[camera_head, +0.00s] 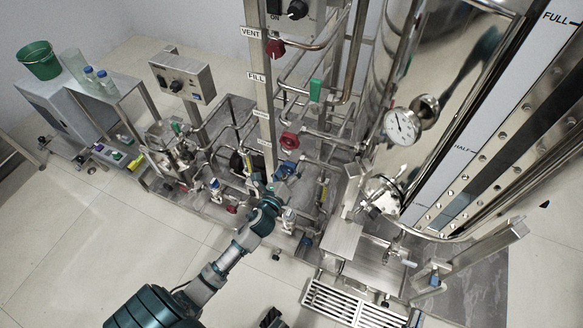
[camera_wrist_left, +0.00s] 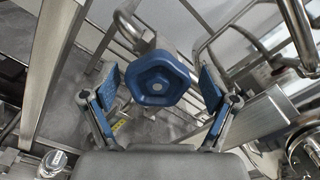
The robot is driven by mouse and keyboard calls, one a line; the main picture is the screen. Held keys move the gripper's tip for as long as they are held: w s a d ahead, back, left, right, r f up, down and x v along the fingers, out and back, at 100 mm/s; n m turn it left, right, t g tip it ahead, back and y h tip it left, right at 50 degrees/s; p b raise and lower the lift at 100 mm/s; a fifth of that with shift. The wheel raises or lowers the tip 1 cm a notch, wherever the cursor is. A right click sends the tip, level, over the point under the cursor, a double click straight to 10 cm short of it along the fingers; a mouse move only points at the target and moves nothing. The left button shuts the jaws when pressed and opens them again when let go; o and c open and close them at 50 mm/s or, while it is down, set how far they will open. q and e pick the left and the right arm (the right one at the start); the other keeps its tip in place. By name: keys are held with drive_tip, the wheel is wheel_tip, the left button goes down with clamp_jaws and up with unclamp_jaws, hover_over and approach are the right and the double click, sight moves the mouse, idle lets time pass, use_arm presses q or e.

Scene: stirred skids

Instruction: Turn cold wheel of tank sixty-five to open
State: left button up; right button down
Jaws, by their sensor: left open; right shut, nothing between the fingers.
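In the head view my left arm reaches in from the lower left, and the left gripper (camera_head: 271,187) is just below the blue handwheel (camera_head: 286,169). The gripper partly hides the pipes there. A dark piece at the bottom edge looks like my right gripper (camera_head: 270,318), shut, away from the wheels. I cannot read a tank number.
Red wheels (camera_head: 289,140) and a green handle (camera_head: 316,90) are on nearby pipes. A post (camera_head: 258,75) carries VENT and FILL labels. A steel tank (camera_head: 400,85) with a gauge (camera_head: 402,126) is at right. Open floor (camera_head: 75,235) lies at left.

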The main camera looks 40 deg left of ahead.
use_arm(q)
drive_tip(key=shift+w+a, duration=0.1)
drive_tip(key=shift+a, duration=0.3)
drive_tip(key=shift+d, duration=0.3)
drive_tip(key=c, duration=1.2)
drive_tip(key=shift+o, duration=0.2)
use_arm(e)
drive_tip(key=shift+a, duration=0.1)
